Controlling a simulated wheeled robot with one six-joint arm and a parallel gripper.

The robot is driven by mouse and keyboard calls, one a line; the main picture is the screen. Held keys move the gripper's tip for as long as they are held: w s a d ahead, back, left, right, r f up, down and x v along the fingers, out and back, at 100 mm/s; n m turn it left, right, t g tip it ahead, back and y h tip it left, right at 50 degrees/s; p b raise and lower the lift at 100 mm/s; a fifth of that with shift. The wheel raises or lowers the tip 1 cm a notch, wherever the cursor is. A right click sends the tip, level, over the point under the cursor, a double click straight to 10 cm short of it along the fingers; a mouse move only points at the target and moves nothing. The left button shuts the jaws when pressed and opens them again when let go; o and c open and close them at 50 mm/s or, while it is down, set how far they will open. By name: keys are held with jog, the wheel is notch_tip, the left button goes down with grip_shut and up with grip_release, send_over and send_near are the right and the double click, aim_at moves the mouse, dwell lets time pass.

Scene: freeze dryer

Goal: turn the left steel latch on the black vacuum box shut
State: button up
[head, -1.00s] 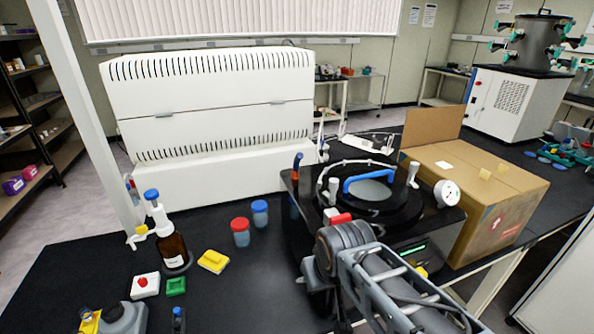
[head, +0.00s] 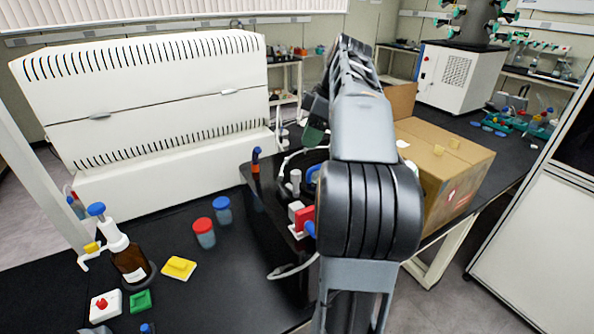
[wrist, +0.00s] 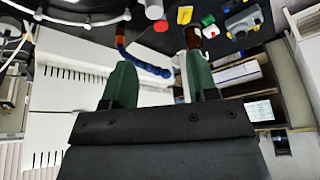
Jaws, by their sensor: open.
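The black vacuum box (head: 262,200) stands on the bench in the head view, mostly hidden behind my arm. The left steel latch (head: 295,181) appears as a short pale upright post on its left side; its exact turn is hard to tell. The blue lid handle (head: 312,174) only peeks out beside my arm. My gripper (wrist: 160,82) shows two green fingers spread apart with nothing between them in the wrist view. In the head view a green fingertip (head: 314,134) shows above and behind the latch, apart from it. The right side of the lid is hidden.
A blue-and-orange valve (head: 256,160) stands at the box's left corner; red and white fittings (head: 303,217) are at its front. A cardboard box (head: 447,165) is right. Red-capped (head: 204,232) and blue-capped (head: 222,209) jars stand left. Bench front left holds small items.

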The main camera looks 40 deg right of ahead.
aim_at(296, 172)
jog(key=shift+n, duration=0.3)
jog(key=x, duration=0.8)
jog(key=d+x, duration=0.1)
jog(key=x, duration=0.3)
jog(key=shift+f, duration=0.45)
jog(key=c, duration=0.9)
